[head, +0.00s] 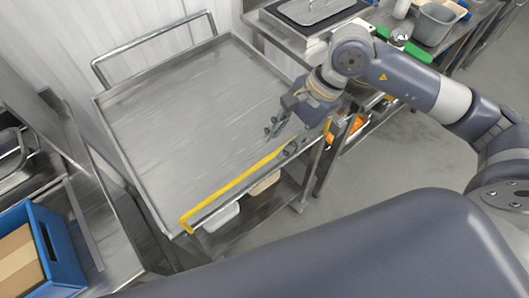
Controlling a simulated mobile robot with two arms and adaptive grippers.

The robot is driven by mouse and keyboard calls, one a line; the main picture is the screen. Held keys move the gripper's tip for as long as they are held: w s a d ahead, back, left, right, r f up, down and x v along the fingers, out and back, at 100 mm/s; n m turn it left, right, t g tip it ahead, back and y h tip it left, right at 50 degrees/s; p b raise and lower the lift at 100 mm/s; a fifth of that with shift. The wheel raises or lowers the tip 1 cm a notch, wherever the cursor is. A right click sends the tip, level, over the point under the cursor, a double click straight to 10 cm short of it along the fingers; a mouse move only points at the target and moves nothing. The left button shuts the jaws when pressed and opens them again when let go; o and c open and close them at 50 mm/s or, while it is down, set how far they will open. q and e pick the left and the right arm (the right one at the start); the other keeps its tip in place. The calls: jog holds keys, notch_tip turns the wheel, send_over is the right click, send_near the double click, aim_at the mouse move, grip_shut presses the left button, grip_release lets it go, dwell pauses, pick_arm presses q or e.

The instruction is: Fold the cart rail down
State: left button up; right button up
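The cart (185,115) has a bare, flat metal top with a low rim and stands in the middle of the head view. Its yellow rail (235,185) runs along the cart's near edge, with a yellow end at the left corner and another yellow part near the right corner. I cannot tell exactly how far it is tilted. My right gripper (279,137) is above the cart top near the right end of the rail. Its fingers look apart, with nothing seen between them; contact with the rail is unclear. My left gripper is out of view.
A blue crate (62,250) stands on a metal bench at left. White and beige containers (222,216) sit on the cart's lower shelf. Another metal table with a grey tub (433,24) is at back right. A push handle (150,40) is on the cart's far side; floor at right is clear.

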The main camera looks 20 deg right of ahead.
aim_at(263, 161)
jog(key=x, duration=0.3)
jog(key=shift+a+f+p, duration=0.1)
jog(key=shift+a+p, duration=0.2)
jog(key=shift+p, duration=0.1)
jog(key=x, duration=0.3)
jog(key=shift+a+p, duration=0.15)
jog(key=shift+p, duration=0.2)
jog(key=shift+f, duration=0.35)
jog(key=shift+a, duration=0.1)
grip_shut()
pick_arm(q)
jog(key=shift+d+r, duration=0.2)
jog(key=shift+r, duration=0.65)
pick_arm(e)
jog(key=shift+w, duration=0.1)
